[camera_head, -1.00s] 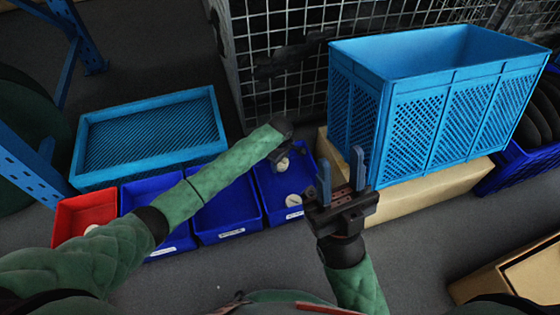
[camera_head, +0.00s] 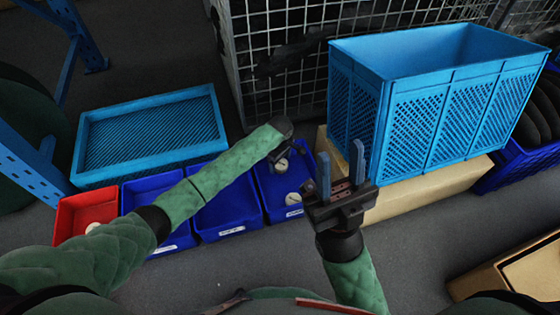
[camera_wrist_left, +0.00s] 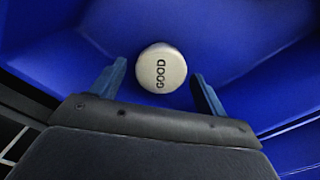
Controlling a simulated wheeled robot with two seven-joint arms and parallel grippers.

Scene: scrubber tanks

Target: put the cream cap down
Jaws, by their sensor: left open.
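A second cream cap (camera_head: 293,197) lies nearer the bin's front. My right gripper (camera_head: 341,172) is open and empty, pointing up right of the bin.
Two more dark blue bins (camera_head: 228,212) and a red bin (camera_head: 84,212) with a pale round piece stand in the row to the left. A light blue tray (camera_head: 150,135) lies behind. A tall blue crate (camera_head: 435,125) stands on a cardboard box at right, before a wire mesh cage (camera_head: 290,60).

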